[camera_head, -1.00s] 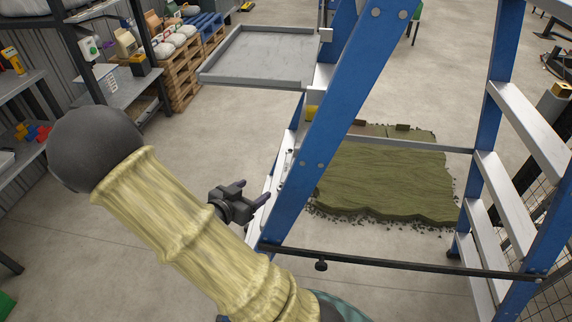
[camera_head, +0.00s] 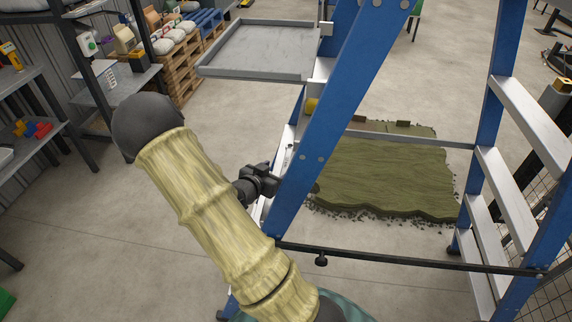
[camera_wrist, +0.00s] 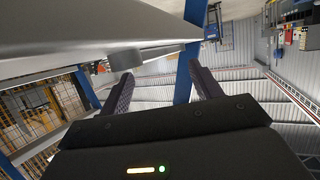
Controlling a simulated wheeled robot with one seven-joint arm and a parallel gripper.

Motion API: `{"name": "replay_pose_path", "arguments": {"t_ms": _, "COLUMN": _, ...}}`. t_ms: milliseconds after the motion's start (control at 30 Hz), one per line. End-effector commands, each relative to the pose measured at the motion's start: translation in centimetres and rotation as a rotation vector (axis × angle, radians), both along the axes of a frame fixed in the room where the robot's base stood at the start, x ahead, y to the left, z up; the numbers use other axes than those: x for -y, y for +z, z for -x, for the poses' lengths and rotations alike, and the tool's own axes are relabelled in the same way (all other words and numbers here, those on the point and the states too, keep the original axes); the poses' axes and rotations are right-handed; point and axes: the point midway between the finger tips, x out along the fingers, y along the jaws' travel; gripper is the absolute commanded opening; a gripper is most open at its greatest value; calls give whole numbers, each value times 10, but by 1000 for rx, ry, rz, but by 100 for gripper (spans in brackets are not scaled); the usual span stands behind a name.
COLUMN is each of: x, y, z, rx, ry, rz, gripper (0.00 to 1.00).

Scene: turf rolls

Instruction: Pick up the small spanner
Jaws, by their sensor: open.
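I cannot make out a small spanner for certain in either view. Tiny dark and light marks (camera_head: 289,153) show on the left steps of the blue stepladder (camera_head: 325,130), too small to identify. My gripper (camera_head: 272,180) is beside the ladder's near blue rail, just left of it in the head view. In the wrist view my gripper (camera_wrist: 160,72) is open, with its two dark fingers apart and nothing seen held between them.
A grey tray (camera_head: 215,72) sticks out from the ladder at upper left. A dark crossbar (camera_head: 410,260) spans the ladder's front. Green turf (camera_head: 385,180) lies behind the ladder. Shelves (camera_head: 120,85) and pallets (camera_head: 180,75) stand at left.

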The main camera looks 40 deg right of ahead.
Motion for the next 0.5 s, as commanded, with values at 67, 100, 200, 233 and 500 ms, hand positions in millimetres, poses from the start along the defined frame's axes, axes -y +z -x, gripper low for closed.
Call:
{"name": "replay_pose_path", "arguments": {"t_ms": 67, "x": 1, "y": -1, "z": -1, "rx": 1, "ry": 0, "rz": 0, "gripper": 64}}
{"name": "replay_pose_path", "arguments": {"t_ms": 100, "x": 1, "y": 0, "z": -1, "rx": 1, "ry": 0, "rz": 0, "gripper": 64}}
{"name": "replay_pose_path", "arguments": {"t_ms": 200, "x": 1, "y": 0, "z": -1, "rx": 0, "ry": 0, "rz": 0, "gripper": 64}}
{"name": "replay_pose_path", "arguments": {"t_ms": 233, "x": 1, "y": 0, "z": -1, "rx": 0, "ry": 0, "rz": 0, "gripper": 64}}
{"name": "replay_pose_path", "arguments": {"t_ms": 500, "x": 18, "y": -7, "z": -6, "rx": 0, "ry": -3, "rz": 0, "gripper": 64}}
